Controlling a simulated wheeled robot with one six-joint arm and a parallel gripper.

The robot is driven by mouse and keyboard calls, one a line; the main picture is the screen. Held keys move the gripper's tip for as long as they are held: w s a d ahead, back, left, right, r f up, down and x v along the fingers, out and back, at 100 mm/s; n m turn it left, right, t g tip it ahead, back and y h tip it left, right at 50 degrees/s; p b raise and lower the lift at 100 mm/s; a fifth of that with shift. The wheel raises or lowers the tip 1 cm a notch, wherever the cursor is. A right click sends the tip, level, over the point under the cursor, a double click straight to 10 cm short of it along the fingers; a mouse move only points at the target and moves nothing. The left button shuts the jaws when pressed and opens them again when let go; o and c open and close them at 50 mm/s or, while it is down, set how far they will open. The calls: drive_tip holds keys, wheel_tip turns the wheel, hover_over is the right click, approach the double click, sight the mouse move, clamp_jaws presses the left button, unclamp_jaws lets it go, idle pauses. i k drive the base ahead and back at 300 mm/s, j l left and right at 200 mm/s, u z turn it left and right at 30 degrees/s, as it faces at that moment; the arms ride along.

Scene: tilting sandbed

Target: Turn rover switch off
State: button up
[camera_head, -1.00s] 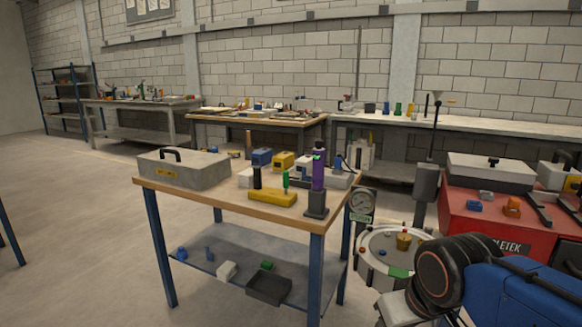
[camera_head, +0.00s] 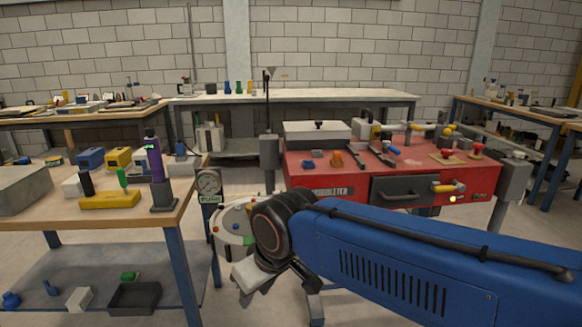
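I cannot pick out a rover or its switch with certainty. Small items, too small to tell apart, lie on the red bench (camera_head: 330,179) right of centre, among them an orange piece (camera_head: 337,159) and a blue piece (camera_head: 308,164). The bench front has a drawer (camera_head: 404,195) and a yellow-orange handle-like part (camera_head: 448,188). My blue arm reaches in from the lower right. My gripper (camera_head: 249,284) hangs at its end, low in front of a round pale drum (camera_head: 228,224), apart from the benches. Its fingers are mostly hidden, and nothing is visibly held.
A wooden-topped table (camera_head: 140,219) with blue legs stands at left, bearing a purple bottle-like object (camera_head: 155,160) and a yellow block (camera_head: 110,200). A gauge (camera_head: 208,183) stands beside it. A long pale bench (camera_head: 300,98) lines the back wall.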

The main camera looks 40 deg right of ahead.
sight(446, 152)
drive_tip(key=z, duration=1.55)
